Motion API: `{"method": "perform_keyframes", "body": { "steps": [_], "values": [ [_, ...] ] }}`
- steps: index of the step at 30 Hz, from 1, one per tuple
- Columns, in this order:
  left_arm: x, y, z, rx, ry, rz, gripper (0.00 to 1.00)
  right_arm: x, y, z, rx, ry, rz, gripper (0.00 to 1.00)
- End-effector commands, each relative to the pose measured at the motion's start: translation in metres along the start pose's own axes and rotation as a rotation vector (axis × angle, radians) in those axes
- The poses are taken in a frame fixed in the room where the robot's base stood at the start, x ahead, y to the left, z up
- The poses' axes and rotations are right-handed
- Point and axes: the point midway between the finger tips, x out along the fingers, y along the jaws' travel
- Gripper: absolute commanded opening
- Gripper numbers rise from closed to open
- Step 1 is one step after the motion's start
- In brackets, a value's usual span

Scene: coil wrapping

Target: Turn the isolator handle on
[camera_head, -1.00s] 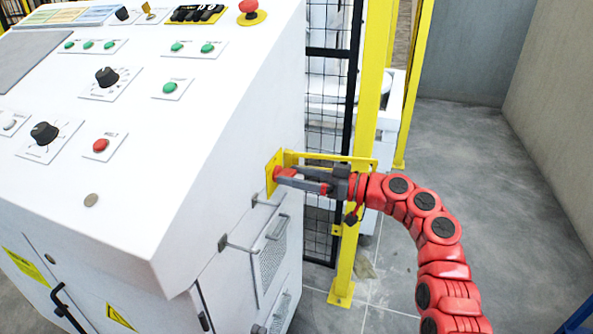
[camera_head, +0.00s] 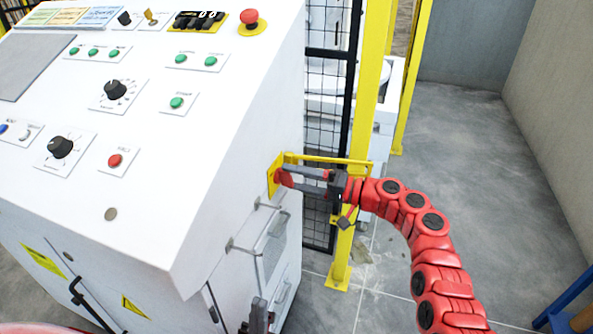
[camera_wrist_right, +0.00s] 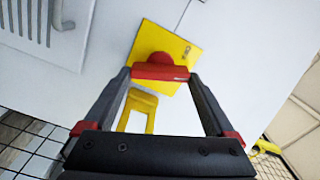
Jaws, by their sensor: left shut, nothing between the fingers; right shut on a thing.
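The isolator is a yellow square plate (camera_head: 272,178) with a red handle (camera_head: 284,178) on the right side wall of the white control cabinet (camera_head: 215,150). My right gripper (camera_head: 288,178) comes from the right and is shut on the red handle. In the right wrist view the red handle (camera_wrist_right: 160,72) lies as a bar between the two fingertips (camera_wrist_right: 160,75), tilted relative to the yellow plate (camera_wrist_right: 185,55). My left gripper (camera_head: 258,304) shows only in part at the bottom edge, near the cabinet's lower side; it is shut and empty.
A yellow bracket (camera_head: 335,160) sticks out just above my right gripper, near a yellow post (camera_head: 365,130) and black mesh fence (camera_head: 325,110). Handles and a vented door (camera_head: 272,245) sit below the isolator. Grey floor (camera_head: 470,170) is open to the right.

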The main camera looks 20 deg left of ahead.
Motion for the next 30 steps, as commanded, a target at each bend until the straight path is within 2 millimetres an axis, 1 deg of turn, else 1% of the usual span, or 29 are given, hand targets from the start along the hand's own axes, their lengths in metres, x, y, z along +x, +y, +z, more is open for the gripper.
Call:
{"method": "perform_keyframes", "body": {
  "steps": [1,3,13,21,30],
  "values": [
    [0.007,0.0,-0.001,0.0,0.0,0.0,0.0,-0.001,-0.003,-0.002,0.042,0.001,0.001,0.34],
    [0.011,-0.001,-0.002,0.0,0.0,0.0,0.0,-0.001,-0.002,-0.002,0.1,0.001,0.001,0.34],
    [0.025,-0.001,-0.004,0.0,0.0,0.0,0.0,-0.001,0.001,-0.001,0.303,0.002,0.002,0.34],
    [0.029,-0.001,-0.005,0.0,0.0,0.0,0.0,-0.001,0.002,-0.001,0.374,0.003,0.001,0.34],
    [0.029,-0.001,-0.005,0.0,0.0,0.0,0.0,-0.001,0.002,-0.001,0.388,0.003,0.0,0.34]
  ]
}}
